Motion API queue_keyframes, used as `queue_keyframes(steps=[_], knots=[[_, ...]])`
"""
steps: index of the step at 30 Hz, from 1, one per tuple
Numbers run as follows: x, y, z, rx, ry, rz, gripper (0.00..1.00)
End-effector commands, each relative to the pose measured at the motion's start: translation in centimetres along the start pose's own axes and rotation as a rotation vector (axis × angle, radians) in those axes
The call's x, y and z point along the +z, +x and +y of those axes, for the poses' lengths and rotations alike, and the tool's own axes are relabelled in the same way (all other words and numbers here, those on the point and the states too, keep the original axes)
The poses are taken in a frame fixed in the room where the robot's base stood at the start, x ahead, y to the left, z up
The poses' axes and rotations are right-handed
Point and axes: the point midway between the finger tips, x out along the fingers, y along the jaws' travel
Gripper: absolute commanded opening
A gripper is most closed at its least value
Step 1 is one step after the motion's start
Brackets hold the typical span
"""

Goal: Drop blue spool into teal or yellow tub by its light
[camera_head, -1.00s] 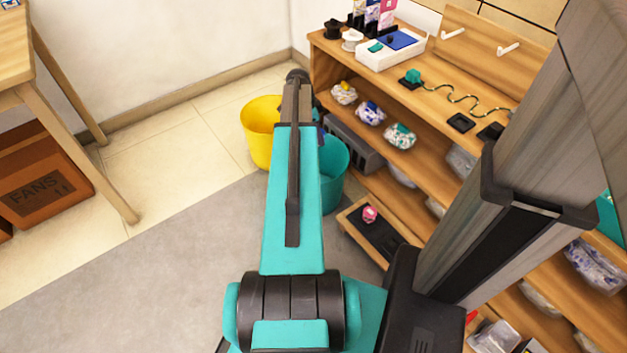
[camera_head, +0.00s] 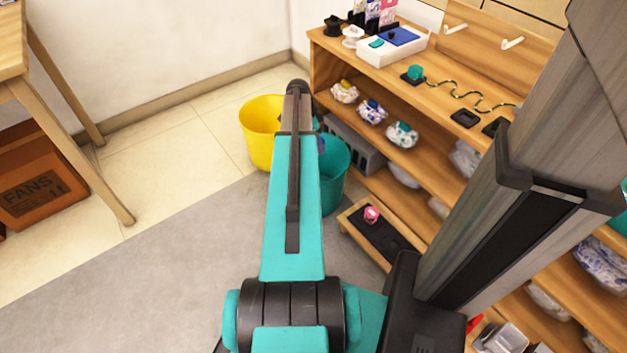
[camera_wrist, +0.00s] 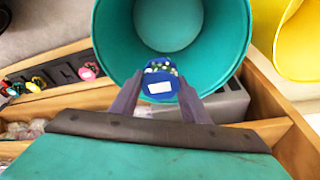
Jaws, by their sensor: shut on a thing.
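My gripper (camera_wrist: 162,84) is shut on the blue spool (camera_wrist: 161,87), which has a white label and a speckled far side. In the wrist view, the spool appears in front of the teal tub's opening; its height above the rim is unclear. The teal tub (camera_wrist: 118,40) fills the top middle, with a pale round patch at its bottom. The yellow tub (camera_wrist: 300,42) is at the right edge. In the head view, the yellow tub (camera_head: 258,135) and teal tub (camera_head: 334,180) stand side by side on the floor, partly behind my arm, which hides most of the gripper. I cannot make out a lit light.
A wooden shelf unit (camera_head: 350,62) with several wrapped bundles stands right of the tubs. A low tray with a pink spool (camera_head: 371,214) sits near the teal tub. A grey slotted box (camera_head: 357,148) is behind it. A FANS carton (camera_head: 38,185) is at left; floor between is clear.

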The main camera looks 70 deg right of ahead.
Motion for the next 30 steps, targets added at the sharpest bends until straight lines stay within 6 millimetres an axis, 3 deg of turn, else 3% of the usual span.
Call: queue_keyframes(steps=[1, 5, 19, 30], knots=[[0.0, 0.0, 0.0, 0.000, 0.000, 0.000, 0.43], [0.0, 0.0, 0.0, 0.000, 0.000, 0.000, 0.63], [0.0, -0.8, 0.0, -0.001, 0.000, 0.000, 0.63], [0.0, -5.6, 0.0, -0.002, 0.000, 0.000, 0.63]])
